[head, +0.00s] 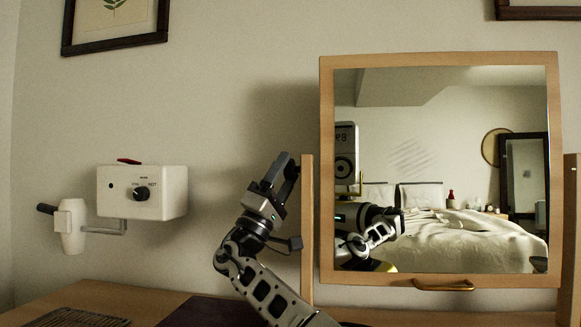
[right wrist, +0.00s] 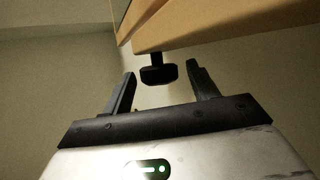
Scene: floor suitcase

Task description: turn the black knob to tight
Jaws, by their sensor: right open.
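The black knob (right wrist: 158,75) shows in the right wrist view, on a short dark stem against the wooden mirror post. My right gripper (right wrist: 161,72) is open, with one finger on each side of the knob in that picture. The knob looks a little beyond the fingertips, and I see no contact. In the head view my right gripper (head: 279,168) points up beside the left post (head: 307,225) of the mirror stand. I cannot make out the knob there. Tight or loose marks are not visible. My left gripper is not in view.
The wood-framed mirror (head: 327,190) stands to the right and reflects a bed and parts of me. A white wall box (head: 172,195) with a black dial (head: 141,194) and a hair dryer (head: 72,228) hang at left. The wooden tabletop (head: 115,295) lies below.

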